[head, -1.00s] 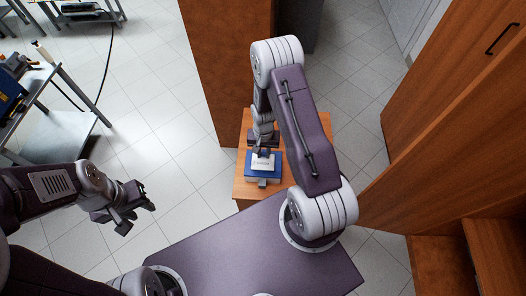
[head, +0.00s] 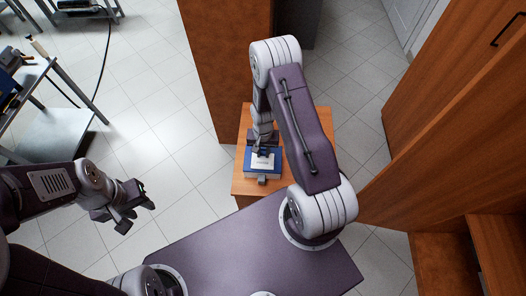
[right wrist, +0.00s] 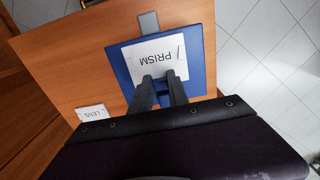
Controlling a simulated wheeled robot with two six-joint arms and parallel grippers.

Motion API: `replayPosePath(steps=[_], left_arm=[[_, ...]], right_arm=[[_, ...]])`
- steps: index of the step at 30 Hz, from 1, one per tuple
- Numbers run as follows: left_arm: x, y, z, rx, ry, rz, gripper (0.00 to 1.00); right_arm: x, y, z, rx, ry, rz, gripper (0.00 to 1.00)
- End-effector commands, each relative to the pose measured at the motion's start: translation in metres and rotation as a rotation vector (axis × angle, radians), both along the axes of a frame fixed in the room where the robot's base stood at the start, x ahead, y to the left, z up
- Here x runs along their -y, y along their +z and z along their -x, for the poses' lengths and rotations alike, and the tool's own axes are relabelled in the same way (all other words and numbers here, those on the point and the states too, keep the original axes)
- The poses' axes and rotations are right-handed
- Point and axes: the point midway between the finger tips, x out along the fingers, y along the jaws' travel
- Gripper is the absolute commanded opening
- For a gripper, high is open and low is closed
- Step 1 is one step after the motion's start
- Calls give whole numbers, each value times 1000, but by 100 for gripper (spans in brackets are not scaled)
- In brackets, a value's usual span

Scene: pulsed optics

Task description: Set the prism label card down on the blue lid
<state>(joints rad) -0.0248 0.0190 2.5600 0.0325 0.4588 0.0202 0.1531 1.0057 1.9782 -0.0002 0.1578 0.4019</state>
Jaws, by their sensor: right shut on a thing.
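The white prism label card (head: 262,161), printed PRISM, shows over the blue lid (head: 279,153) on the small wooden table. In the right wrist view the card (right wrist: 155,53) lies within the outline of the blue lid (right wrist: 202,30), flat and slightly turned. My right gripper (right wrist: 160,82) is shut on the card's near edge; in the head view it (head: 264,152) is above the lid. I cannot tell whether the card touches the lid. My left gripper (head: 138,214) is open and empty, away over the floor at the left.
A second card printed LENS (right wrist: 93,113) lies on the wood near my right gripper. A grey tab (right wrist: 149,22) sticks out at the lid's edge. A wooden panel (head: 225,60) stands behind; wooden furniture (head: 440,130) is at right.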

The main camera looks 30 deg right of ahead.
Motion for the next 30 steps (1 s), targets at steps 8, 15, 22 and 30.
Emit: replayPosePath(steps=[8, 15, 22, 30], left_arm=[[0, 0, 0, 0, 0, 0, 36], [0, -1, 0, 0, 0, 0, 36], [0, -3, 0, 0, 0, 0, 36], [0, -4, 0, 0, 0, 0, 36]], right_arm=[[0, 1, 0, 1, 0, 1, 0], [0, -1, 0, 0, 0, 0, 0], [0, -5, 0, 1, 0, 1, 0], [0, -6, 0, 1, 0, 1, 46]])
